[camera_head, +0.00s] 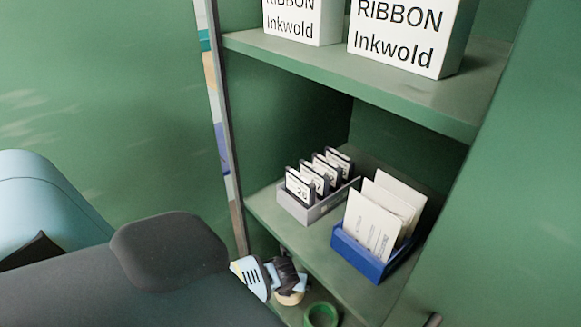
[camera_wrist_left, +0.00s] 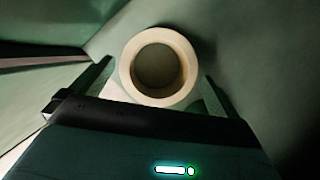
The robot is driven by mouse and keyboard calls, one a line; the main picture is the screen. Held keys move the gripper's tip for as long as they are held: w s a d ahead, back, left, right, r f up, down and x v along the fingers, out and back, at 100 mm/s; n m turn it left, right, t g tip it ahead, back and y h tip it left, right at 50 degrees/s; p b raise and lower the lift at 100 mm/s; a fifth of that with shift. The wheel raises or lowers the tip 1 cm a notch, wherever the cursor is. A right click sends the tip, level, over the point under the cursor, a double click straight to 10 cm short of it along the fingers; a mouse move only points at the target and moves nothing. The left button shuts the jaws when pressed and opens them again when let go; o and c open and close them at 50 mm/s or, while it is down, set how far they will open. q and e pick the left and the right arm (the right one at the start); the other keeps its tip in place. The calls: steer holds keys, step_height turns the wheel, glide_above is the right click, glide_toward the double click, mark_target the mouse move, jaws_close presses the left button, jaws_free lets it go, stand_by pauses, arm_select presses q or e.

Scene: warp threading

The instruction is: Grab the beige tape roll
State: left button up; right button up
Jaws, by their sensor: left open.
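The beige tape roll (camera_head: 290,299) is on the lower shelf of the green cabinet, partly hidden by my left gripper (camera_head: 285,280). In the left wrist view the roll (camera_wrist_left: 158,35) shows its round face and open hole. My left gripper (camera_wrist_left: 156,72) is open there, with one finger on each side of the roll. I cannot tell whether the fingers touch it. My right gripper is not in view.
A green tape roll (camera_head: 309,316) lies just right of the beige one. The shelf above holds a grey tray (camera_head: 318,209) of labelled cards and a blue tray (camera_head: 367,262) of papers. Ribbon boxes (camera_head: 404,60) stand on the top shelf. The cabinet's left edge (camera_head: 228,150) is close to my arm.

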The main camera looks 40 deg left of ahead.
arm_select(q)
steer(key=x, duration=0.2)
steer(key=b+x, duration=0.1)
steer(key=shift+s+f, duration=0.2)
steer(key=shift+f, duration=0.2)
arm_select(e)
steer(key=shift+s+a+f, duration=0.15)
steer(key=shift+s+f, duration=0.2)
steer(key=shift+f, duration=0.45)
arm_select(q)
steer(key=shift+r, duration=0.1)
steer(key=shift+c, duration=0.4)
steer(key=c, duration=0.7)
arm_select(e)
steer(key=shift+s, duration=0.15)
